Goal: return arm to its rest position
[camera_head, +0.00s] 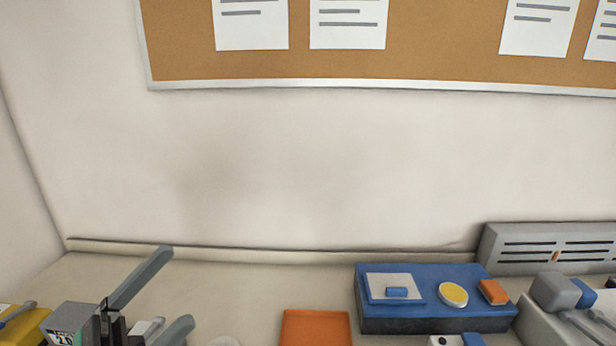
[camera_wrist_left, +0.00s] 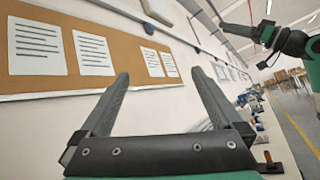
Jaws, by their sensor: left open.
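My left gripper (camera_head: 179,285) shows at the lower left of the head view, with its two grey fingers spread apart and nothing between them. In the left wrist view the same gripper (camera_wrist_left: 160,77) is open and empty, pointing towards the wall and board, clear of any object. A dark and green arm (camera_wrist_left: 290,42) reaches in at the upper right of the left wrist view. It looks like my right arm, but its jaw state is unclear. The right gripper does not show in the head view.
A blue box (camera_head: 385,325) with a yellow disc on top stands on the bench (camera_head: 245,285). An orange block (camera_head: 315,328) lies left of it, and a grey vented unit (camera_head: 550,246) stands behind right. A cork board (camera_head: 440,60) hangs above. The bench's back left is clear.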

